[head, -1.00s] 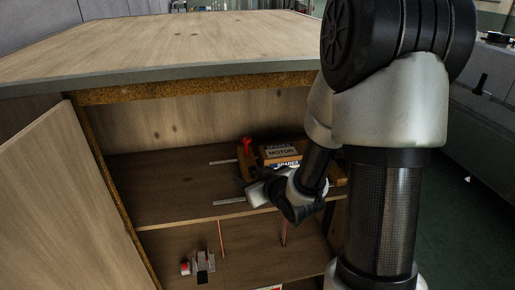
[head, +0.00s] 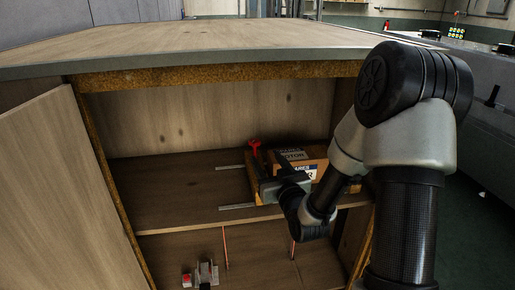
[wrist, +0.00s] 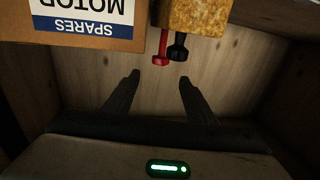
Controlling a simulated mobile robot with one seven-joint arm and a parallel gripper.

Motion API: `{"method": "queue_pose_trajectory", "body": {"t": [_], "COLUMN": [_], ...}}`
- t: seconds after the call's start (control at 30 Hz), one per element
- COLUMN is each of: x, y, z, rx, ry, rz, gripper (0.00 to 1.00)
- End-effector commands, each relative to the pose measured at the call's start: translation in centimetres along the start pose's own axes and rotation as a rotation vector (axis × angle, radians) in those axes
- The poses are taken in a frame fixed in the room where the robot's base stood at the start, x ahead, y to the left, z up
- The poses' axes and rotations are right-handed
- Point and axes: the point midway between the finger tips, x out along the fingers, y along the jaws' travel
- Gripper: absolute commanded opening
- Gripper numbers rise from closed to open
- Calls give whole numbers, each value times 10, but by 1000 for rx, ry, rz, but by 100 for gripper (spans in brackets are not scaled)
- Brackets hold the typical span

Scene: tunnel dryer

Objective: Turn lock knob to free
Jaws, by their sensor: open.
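A red knob (head: 254,146) stands at the left end of the cardboard box on the cabinet's upper shelf. In the wrist view a red knob (wrist: 161,50) and a black knob (wrist: 179,48) hang side by side from a rough yellow-brown block (wrist: 193,16). I cannot tell which one is the lock knob, or its setting. My gripper (head: 281,172) is at the box's front in the head view. In the wrist view my gripper (wrist: 159,77) is open and empty, its two dark fingers spread just short of the red knob, apart from both knobs.
The cardboard spares motor box (wrist: 88,24) is close on the left in the wrist view. The shelf (head: 175,190) is bare to the left, with pale rails (head: 237,207). A cabinet door (head: 50,190) stands open at left. A red-and-grey item (head: 206,273) is below.

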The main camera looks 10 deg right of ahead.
Motion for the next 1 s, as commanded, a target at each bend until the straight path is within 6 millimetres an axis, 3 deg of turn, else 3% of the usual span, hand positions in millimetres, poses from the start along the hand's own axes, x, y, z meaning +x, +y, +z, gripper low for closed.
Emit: {"method": "queue_pose_trajectory", "body": {"t": [0.3,0.5,0.9,1.0], "x": [68,94,103,103], "y": [-1,-1,-1,0], "z": [0,0,0,0], "rx": [1,1,0,0], "ry": [0,0,-1,-1], "rz": [-1,-1,0,0], "gripper": [51,51,51,37]}}
